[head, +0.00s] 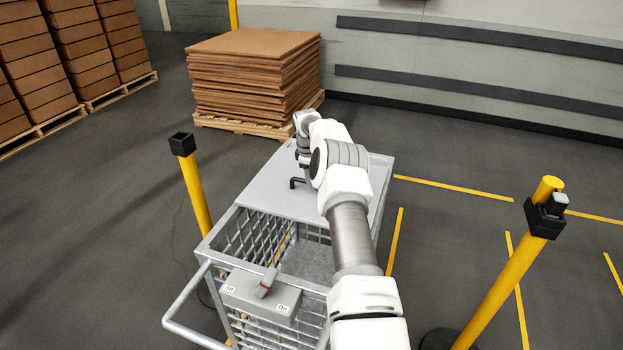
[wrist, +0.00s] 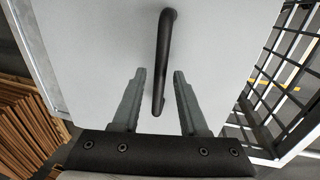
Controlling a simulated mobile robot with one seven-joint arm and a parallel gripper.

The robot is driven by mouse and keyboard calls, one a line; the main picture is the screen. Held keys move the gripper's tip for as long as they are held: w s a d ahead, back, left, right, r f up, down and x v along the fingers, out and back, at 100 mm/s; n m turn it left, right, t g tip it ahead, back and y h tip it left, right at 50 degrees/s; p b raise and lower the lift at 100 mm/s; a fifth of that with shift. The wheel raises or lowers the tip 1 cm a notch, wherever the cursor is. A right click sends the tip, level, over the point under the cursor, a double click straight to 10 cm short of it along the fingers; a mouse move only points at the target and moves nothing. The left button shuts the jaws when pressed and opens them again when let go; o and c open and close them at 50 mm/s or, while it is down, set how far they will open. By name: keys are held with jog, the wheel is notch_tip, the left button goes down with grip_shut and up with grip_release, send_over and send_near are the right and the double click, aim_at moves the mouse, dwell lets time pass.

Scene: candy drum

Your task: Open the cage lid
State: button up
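The cage (head: 222,240) is a grey mesh cart standing in the middle of the head view. Its flat grey lid (head: 255,188) lies over the far part, and the near part is uncovered. The lid also fills much of the wrist view (wrist: 90,45). A black bent handle (head: 293,183) sticks up from the lid. In the wrist view the handle (wrist: 161,50) runs between the fingertips of my gripper (wrist: 159,73). The fingers are open, with a gap on each side of the handle. In the head view my arm partly hides the lid's right side.
Yellow posts stand left (head: 195,190) and right (head: 515,265). Stacked brown sheets (head: 255,75) on a pallet stand behind the cage.

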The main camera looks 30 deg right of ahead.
jog(key=shift+o, duration=0.2)
notch_tip(320, 180, up, 17)
jog(key=s+a, duration=0.2)
jog(key=shift+a, duration=0.35)
